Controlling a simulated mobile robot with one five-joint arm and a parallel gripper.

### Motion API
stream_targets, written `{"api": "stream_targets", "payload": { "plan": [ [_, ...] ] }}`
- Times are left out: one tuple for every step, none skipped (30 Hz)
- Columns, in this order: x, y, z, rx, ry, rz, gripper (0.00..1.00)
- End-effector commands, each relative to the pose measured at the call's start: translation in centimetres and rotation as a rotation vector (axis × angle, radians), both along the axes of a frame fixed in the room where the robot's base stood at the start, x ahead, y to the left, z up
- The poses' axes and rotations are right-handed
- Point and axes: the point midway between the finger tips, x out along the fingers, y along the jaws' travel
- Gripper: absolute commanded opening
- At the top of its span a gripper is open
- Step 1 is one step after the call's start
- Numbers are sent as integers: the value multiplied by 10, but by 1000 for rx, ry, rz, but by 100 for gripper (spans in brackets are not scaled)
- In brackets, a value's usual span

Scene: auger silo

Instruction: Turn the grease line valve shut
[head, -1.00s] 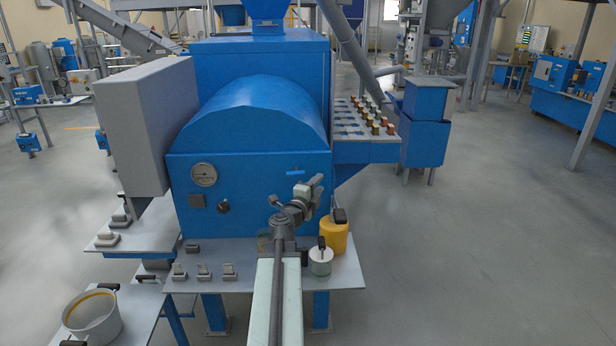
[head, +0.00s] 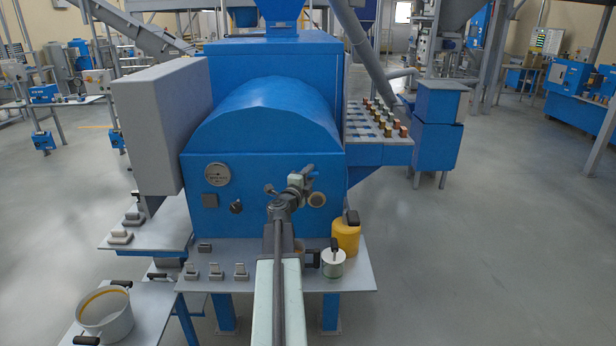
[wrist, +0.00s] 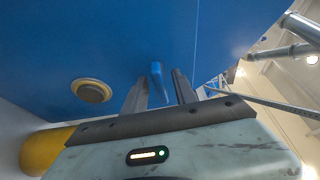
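The grease line valve's blue handle (wrist: 157,80) shows in the wrist view as a small bar standing out from the blue panel. My gripper (wrist: 158,77) has its two dark fingers apart, one on each side of the handle. I see a gap beside the handle and cannot tell that either finger touches it. In the head view my gripper (head: 307,172) is at the right part of the blue machine's front panel and hides most of the handle. The valve body and its pipe are not clear in either view.
A round gauge (head: 217,174) is on the panel's left. A yellow container (head: 346,236) and a small white pot (head: 333,263) stand on the grey shelf below my arm. A brass-rimmed disc (wrist: 91,90) is left of the handle in the wrist view. Open floor lies right.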

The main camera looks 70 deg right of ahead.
Motion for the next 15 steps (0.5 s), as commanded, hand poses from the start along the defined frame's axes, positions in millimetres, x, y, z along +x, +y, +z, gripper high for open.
{"api": "stream_targets", "payload": {
  "plan": [
    [0,-2,0,0,0,0,34],
    [0,-2,0,0,0,0,34],
    [0,-1,0,0,0,1,34],
    [0,-1,0,0,0,1,34],
    [0,-1,0,0,0,1,34],
    [0,-1,0,0,0,1,34],
    [0,-1,0,0,0,1,25],
    [0,-1,0,0,0,1,17],
    [0,-1,0,0,0,1,6],
    [0,-1,0,0,0,1,0],
    [0,0,0,0,0,1,0],
    [1,0,0,0,0,1,0],
    [1,0,0,0,0,1,0],
    [1,0,0,0,-1,1,0],
    [1,0,1,3,-7,1,0]
  ]
}}
